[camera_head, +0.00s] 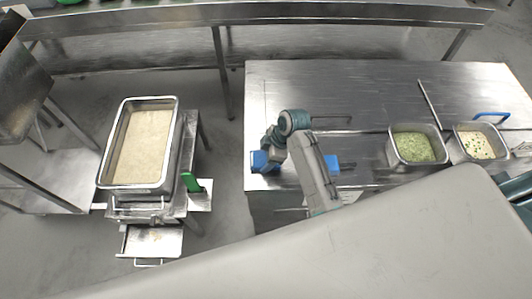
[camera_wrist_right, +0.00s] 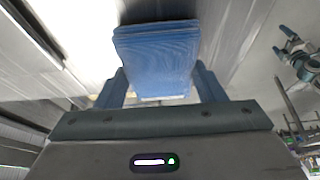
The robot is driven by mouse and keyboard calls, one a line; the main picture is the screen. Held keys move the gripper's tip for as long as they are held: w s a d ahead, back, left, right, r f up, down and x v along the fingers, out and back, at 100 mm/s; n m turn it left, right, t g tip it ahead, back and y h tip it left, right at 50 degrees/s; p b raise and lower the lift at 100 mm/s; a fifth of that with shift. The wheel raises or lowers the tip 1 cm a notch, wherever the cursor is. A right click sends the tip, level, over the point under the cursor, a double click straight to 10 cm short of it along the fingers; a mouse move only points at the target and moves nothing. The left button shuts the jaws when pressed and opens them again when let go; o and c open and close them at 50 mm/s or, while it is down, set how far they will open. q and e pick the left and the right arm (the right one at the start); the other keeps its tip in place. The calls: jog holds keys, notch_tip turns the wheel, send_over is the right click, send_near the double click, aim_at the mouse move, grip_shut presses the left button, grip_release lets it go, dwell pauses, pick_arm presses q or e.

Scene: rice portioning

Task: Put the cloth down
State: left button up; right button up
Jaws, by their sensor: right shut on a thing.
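The blue cloth (camera_wrist_right: 158,55), folded in layers, is between the two blue fingers of my right gripper (camera_wrist_right: 160,92) in the right wrist view. The gripper is shut on it. In the head view my right gripper (camera_head: 265,160) is at the left front part of the steel table (camera_head: 365,85). The blue there is small, and I cannot tell cloth from fingers, or whether the cloth touches the table. My left gripper does not show in the head view.
A blue object (camera_head: 333,163) lies on the table right of my arm. A pan of green food (camera_head: 414,146) and a pan of pale food (camera_head: 480,142) stand further right. A large rice pan (camera_head: 140,145) stands on a separate stand at left, with a green object (camera_head: 192,182) beside it.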

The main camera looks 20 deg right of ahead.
jog(key=shift+f, duration=0.1)
jog(key=o, duration=1.1)
jog(key=shift+c, duration=0.2)
jog(key=shift+d+r, duration=0.1)
jog(key=shift+r, duration=0.2)
jog(key=b+v, duration=0.3)
jog(key=v, duration=0.8)
jog(key=shift+r, duration=0.25)
jog(key=shift+s+d, duration=0.1)
jog(key=shift+d, duration=0.05)
